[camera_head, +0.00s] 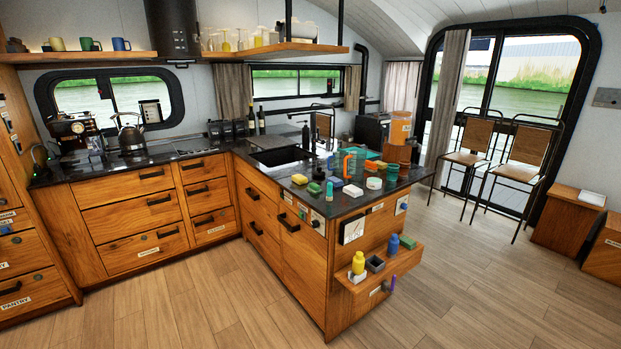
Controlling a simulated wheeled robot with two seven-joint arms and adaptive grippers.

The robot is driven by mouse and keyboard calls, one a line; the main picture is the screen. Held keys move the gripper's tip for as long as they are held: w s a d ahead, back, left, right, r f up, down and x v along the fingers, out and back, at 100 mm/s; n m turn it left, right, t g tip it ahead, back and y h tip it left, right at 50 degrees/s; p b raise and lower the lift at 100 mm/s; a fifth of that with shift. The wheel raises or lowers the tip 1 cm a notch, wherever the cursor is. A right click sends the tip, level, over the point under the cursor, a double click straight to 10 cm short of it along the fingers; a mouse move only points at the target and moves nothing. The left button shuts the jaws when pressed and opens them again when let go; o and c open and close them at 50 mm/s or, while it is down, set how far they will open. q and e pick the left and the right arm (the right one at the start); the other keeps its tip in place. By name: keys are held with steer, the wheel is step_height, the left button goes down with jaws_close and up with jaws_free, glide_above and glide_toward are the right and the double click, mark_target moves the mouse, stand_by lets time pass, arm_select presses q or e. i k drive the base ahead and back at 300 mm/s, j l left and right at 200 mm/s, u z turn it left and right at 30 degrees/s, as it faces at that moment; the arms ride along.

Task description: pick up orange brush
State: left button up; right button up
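I cannot make out an orange brush for certain among the small items crowded on the dark peninsula counter (346,204). An orange, see-through jug-like thing (349,161) stands among them near the middle. A large orange-brown canister (398,136) stands at the counter's far right end. Neither of my grippers shows in the head view, so I cannot see whether they hold anything.
Yellow and green sponges, a white block (352,191) and small tubs crowd the counter's front end. A sink (280,156) lies behind them. A low side shelf (402,262) bears a yellow bottle (358,264) and a blue one (393,245). The wooden floor in front (200,305) is clear.

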mark_target(371, 166)
steer(key=i+j+z, duration=0.95)
steer(key=i+j, duration=0.15)
